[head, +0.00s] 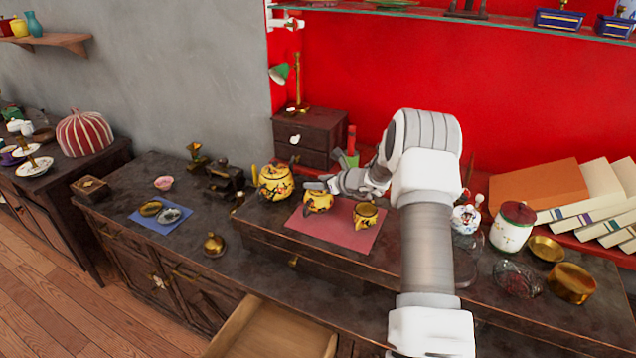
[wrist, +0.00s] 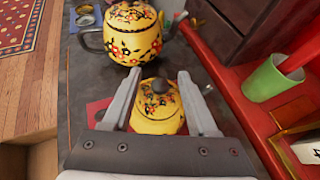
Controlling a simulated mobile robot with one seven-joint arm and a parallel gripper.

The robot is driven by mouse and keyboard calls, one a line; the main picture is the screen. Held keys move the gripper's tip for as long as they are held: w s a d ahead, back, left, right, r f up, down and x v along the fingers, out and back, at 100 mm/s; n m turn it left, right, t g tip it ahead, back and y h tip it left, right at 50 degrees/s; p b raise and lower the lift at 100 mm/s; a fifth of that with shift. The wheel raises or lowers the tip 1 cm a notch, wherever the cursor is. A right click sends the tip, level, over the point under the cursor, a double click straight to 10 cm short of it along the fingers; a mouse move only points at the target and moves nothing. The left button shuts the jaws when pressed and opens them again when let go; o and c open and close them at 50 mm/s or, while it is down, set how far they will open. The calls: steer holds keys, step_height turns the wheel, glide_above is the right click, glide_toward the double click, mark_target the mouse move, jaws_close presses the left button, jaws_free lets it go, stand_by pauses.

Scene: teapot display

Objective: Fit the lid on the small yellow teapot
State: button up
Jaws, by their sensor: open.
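The small yellow teapot (head: 318,203) with a floral pattern stands on the red mat (head: 340,238). In the wrist view, the small teapot (wrist: 158,122) lies between and beyond my fingers. Its lid (wrist: 158,98), with a dark round knob, sits on top of it; I cannot tell whether it is fully seated. My gripper (wrist: 160,80) is open, with one finger on each side of the lid and knob. In the head view my gripper (head: 322,185) is just above the teapot, hiding part of its top.
A larger yellow teapot (head: 275,182) stands close behind the small one, to the left. A green cup (wrist: 265,78) and a dark drawer box (head: 308,135) are nearby. A drawer (head: 270,330) is open below.

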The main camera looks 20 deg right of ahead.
steer(key=shift+s, duration=0.1)
steer(key=v, duration=1.7)
steer(key=shift+s+r, duration=0.1)
steer(key=shift+r, duration=0.05)
